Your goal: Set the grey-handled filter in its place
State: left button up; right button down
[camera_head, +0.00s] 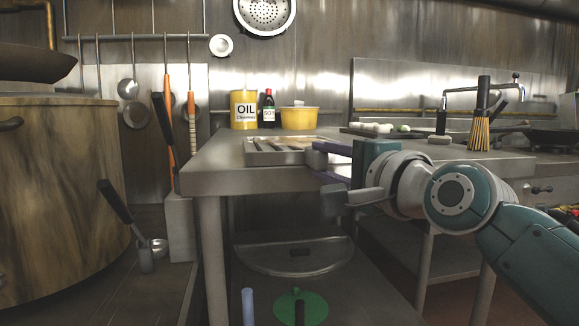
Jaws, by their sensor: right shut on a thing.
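The filter (272,157) is a flat metal frame with slats, at the near part of the steel table top in the head view. My right gripper (326,162) reaches in from the right, its purple fingers shut around the grey handle at the filter's right end. The fingers and gripper body hide part of the handle. I cannot tell whether the filter rests on the table or hangs just above it. I cannot make out a place for the filter. My left gripper is not in view.
The steel table (221,172) bears an oil tin (244,109), a dark bottle (268,109) and a yellow pot (299,117) at the back. A large pot (55,190) stands left. A brush (480,130) stands right. The lower shelf (345,290) holds a half-round metal piece (293,263).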

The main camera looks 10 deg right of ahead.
jog(key=shift+c, duration=2.2)
grip_release()
jog(key=shift+s, duration=0.2)
jog(key=p+v, duration=0.3)
jog(key=v, duration=0.6)
jog(key=shift+s, duration=0.3)
jog(key=shift+d, duration=0.1)
